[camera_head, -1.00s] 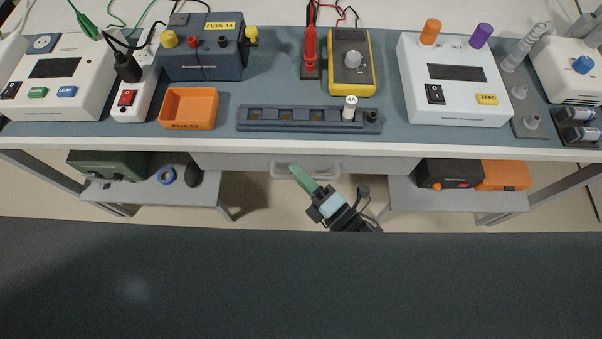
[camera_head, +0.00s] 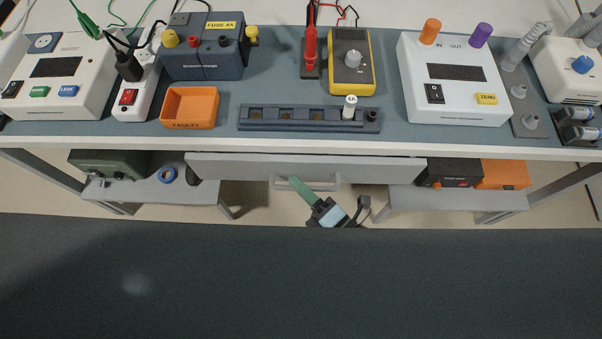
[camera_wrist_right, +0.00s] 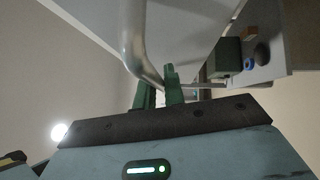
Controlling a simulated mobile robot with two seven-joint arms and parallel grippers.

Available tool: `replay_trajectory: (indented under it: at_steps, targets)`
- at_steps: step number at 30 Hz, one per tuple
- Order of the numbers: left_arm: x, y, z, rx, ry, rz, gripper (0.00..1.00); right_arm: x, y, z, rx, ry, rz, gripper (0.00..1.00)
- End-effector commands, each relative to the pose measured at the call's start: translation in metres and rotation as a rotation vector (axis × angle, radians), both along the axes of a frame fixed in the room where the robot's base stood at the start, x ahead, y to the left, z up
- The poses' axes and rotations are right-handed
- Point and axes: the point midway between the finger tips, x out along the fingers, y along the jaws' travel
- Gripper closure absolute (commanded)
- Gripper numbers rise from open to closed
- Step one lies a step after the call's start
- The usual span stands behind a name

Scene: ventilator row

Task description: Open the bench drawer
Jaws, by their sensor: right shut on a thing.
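The bench drawer (camera_head: 240,168) is a wide grey front under the middle of the bench. It stands a little out from under the bench top. Its pale bar handle (camera_head: 325,184) is at the middle of the front. My right gripper (camera_head: 296,182) has green fingers and reaches up to the handle from below. It is shut on the handle. In the right wrist view the metal handle (camera_wrist_right: 133,40) runs down to the green fingers (camera_wrist_right: 160,88). The drawer's inside is hidden. My left gripper is not in view.
The bench top (camera_head: 400,140) carries several instruments, an orange tray (camera_head: 190,108) and a dark slotted rack (camera_head: 290,118). Low shelves stand on both sides below, with a green box (camera_head: 105,163) left and a black box (camera_head: 447,173) right. Floor between them is clear.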

Motion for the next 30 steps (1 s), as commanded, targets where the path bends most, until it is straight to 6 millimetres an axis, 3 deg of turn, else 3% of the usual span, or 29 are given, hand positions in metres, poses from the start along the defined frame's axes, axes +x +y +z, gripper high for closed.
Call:
replay_trajectory:
  at_steps: [18,24,30]
  targets:
    - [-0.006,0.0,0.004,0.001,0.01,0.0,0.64,-0.157,0.0,-0.001,-0.001,0.006,-0.001,1.0]
    - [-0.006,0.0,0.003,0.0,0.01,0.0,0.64,-0.191,0.0,-0.001,0.0,0.004,0.0,1.0]
    - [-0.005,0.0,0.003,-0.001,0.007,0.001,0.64,-0.21,0.0,-0.001,-0.001,0.002,0.0,1.0]
